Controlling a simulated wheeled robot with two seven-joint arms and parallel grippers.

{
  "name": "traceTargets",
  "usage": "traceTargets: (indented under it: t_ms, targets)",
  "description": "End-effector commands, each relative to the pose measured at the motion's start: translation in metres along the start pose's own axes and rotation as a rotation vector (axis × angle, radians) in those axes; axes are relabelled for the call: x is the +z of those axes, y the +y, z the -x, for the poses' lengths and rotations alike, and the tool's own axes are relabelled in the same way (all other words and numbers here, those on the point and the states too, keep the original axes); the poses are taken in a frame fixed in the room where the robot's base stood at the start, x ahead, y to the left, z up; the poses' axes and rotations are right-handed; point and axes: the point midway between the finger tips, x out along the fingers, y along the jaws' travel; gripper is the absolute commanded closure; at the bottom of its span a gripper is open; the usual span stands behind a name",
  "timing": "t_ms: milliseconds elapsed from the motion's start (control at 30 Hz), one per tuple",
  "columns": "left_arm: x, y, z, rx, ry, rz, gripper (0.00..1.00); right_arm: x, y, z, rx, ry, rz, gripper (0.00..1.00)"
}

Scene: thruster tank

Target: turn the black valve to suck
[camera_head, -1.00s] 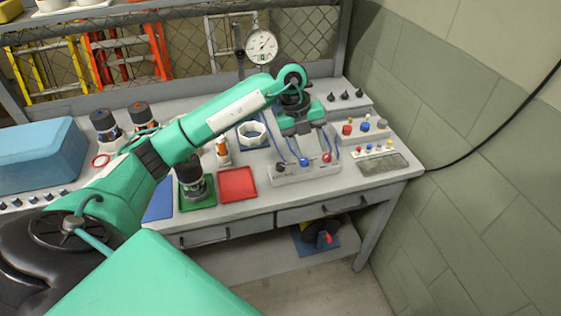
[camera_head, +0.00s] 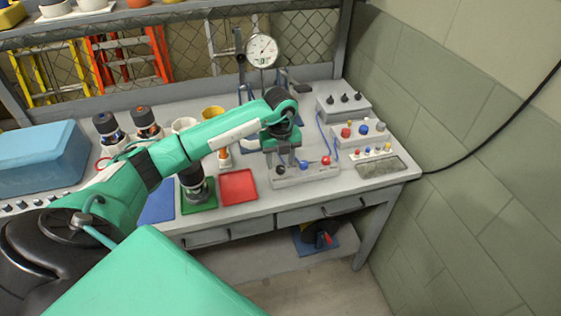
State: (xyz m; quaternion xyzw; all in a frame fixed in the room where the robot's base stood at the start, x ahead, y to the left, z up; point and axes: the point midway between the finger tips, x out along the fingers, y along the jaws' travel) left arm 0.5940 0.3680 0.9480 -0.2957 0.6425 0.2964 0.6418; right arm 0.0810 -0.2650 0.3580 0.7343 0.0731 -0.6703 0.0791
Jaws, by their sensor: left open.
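A small grey panel (camera_head: 309,174) near the table's front edge carries a black valve knob (camera_head: 280,170), a blue knob (camera_head: 304,164) and a red knob (camera_head: 326,160) in a row. My left gripper (camera_head: 282,161) points down over the left end of the panel, with its open fingers close to the black knob. I cannot tell whether the fingers touch the knob or stand around it. The gripper and wrist hide what lies behind them. My right gripper is not in view.
A pressure gauge (camera_head: 261,51) stands behind the arm. Control boxes with black switches (camera_head: 344,104) and coloured buttons (camera_head: 363,130) stand to the right. A red tray (camera_head: 238,187) and a green tray (camera_head: 198,203) lie left of the panel. A grey wall (camera_head: 465,170) bounds the right.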

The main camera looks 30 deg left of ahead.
Motion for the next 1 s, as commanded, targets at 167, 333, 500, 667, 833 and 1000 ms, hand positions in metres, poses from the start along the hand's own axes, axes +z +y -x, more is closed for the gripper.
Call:
traceTargets:
  t_ms: [167,333,500,667,833,1000]
  targets:
    - [0.000,0.000,-0.018,0.000,0.001,0.001,0.52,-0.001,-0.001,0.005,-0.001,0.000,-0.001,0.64]
    - [0.000,-0.001,-0.023,-0.002,0.000,0.000,0.52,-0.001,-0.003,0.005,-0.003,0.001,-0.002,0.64]
    - [0.000,-0.001,-0.023,-0.001,0.000,0.000,0.52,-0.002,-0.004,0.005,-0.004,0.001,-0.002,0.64]
    - [0.000,-0.001,-0.023,-0.001,0.000,0.000,0.79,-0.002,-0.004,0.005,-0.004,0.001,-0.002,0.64]
    - [0.000,-0.001,-0.022,-0.001,0.000,0.000,0.96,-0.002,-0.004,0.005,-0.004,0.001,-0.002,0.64]
    - [0.000,-0.001,-0.023,-0.001,-0.001,-0.018,0.96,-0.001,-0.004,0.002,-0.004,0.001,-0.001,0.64]
